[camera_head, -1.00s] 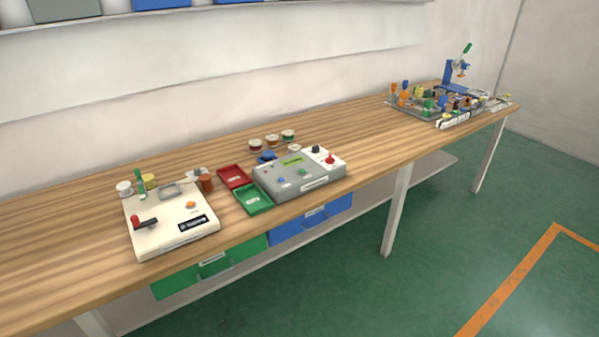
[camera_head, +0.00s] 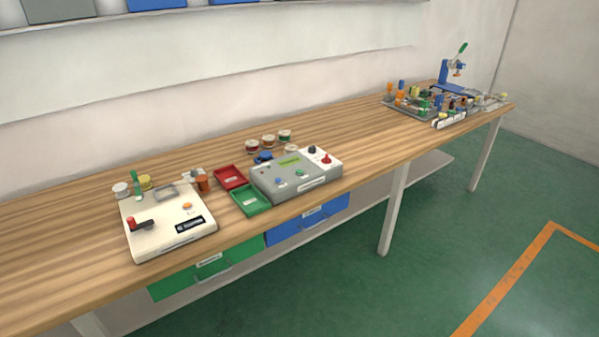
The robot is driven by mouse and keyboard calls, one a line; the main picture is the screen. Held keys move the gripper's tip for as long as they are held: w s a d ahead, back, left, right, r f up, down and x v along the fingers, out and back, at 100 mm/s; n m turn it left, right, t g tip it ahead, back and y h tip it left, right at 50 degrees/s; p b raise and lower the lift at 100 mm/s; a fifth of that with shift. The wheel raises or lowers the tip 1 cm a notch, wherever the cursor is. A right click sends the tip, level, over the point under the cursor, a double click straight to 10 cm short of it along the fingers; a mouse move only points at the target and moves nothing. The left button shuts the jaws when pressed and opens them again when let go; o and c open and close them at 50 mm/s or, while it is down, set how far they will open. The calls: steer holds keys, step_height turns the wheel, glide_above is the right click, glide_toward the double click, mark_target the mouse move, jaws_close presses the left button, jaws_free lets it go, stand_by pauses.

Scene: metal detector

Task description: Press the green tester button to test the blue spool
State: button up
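A grey tester box (camera_head: 285,187) with a sloped top stands near the front edge of the wooden bench, at the middle of the view. A small green button (camera_head: 300,173) sits on its top face, to the right of a small blue button (camera_head: 279,181) and below a green display (camera_head: 290,161). A blue item (camera_head: 264,156), which looks like the blue spool, lies just behind the tester's back left corner; its details are too small to tell. My gripper is not in this view.
A red tray (camera_head: 230,177) and a green tray (camera_head: 250,200) lie left of the tester. A cream device (camera_head: 165,225) with a red-knobbed lever stands further left. Several small round containers (camera_head: 268,140) stand behind the tester. The bench right of it is clear up to a cluttered rack (camera_head: 415,106).

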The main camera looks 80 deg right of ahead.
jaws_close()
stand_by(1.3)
